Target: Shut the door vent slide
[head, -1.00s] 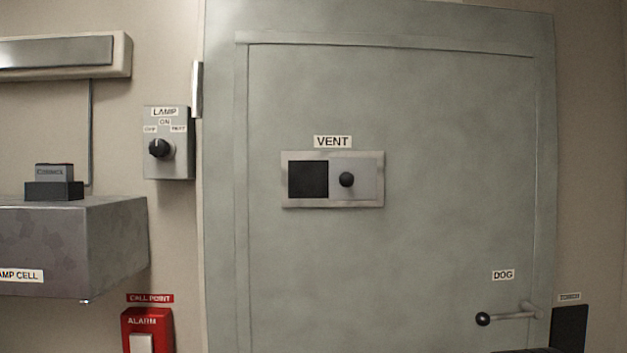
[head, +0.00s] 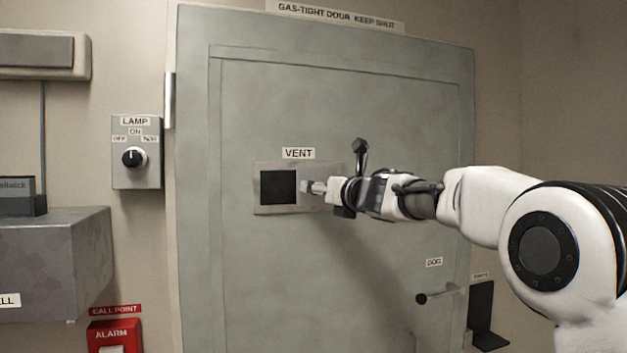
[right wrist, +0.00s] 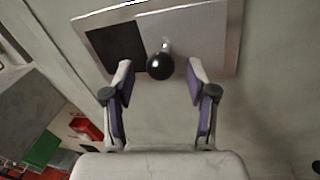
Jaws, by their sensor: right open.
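The vent (head: 260,210) is a pale metal frame on the grey-green door, under a VENT label. Its dark square opening (head: 278,187) shows on the left, uncovered. The slide plate covers the right half; in the right wrist view the slide plate (right wrist: 205,32) carries a round black knob (right wrist: 160,66). My right gripper (head: 312,187) is at the right half of the vent and hides the knob in the head view. In the right wrist view my right gripper (right wrist: 160,75) is open, with one finger on each side of the knob. My left gripper is not in view.
A lamp switch box (head: 137,175) and a grey cell box (head: 55,250) are on the left. A red alarm call point (head: 113,335) is below. The DOG handle (head: 440,293) sits low on the door's right.

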